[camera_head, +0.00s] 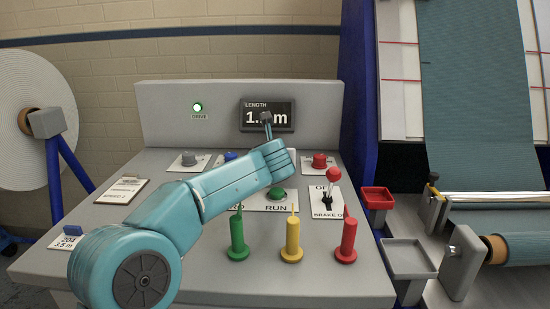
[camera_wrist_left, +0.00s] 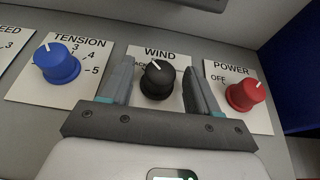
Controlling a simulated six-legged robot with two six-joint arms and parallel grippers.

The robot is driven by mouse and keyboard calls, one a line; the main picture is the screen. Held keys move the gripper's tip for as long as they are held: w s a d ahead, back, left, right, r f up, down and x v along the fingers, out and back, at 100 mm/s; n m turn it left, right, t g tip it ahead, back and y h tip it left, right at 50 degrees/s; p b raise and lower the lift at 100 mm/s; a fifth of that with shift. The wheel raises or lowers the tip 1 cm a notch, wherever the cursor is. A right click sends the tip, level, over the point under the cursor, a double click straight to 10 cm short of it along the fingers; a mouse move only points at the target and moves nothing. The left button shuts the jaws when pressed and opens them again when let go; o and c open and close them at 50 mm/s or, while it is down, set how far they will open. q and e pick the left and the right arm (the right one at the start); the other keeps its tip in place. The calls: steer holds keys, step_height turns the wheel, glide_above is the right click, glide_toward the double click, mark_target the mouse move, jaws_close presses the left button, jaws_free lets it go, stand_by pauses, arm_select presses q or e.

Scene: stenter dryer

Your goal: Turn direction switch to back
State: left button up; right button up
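The direction switch is a black knob (camera_wrist_left: 158,82) on the white WIND plate (camera_wrist_left: 142,55) in the left wrist view. Its white pointer line leans slightly left of straight up. The plate's lettering is partly covered by the knob and fingers. My left gripper (camera_wrist_left: 159,66) is open, with one finger on each side of the black knob. I cannot tell whether either finger touches it. In the head view my left arm hides the black knob and its fingers. My right gripper is not in view.
The blue TENSION knob (camera_wrist_left: 57,64) is left of the black knob and the red POWER knob (camera_wrist_left: 244,94) is right.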

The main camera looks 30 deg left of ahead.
arm_select(q)
steer(key=p+v, duration=0.1)
steer(key=v, duration=1.4)
steer(key=shift+s+d+r, duration=0.2)
steer(key=shift+s+d, duration=0.15)
steer(key=shift+s, duration=0.15)
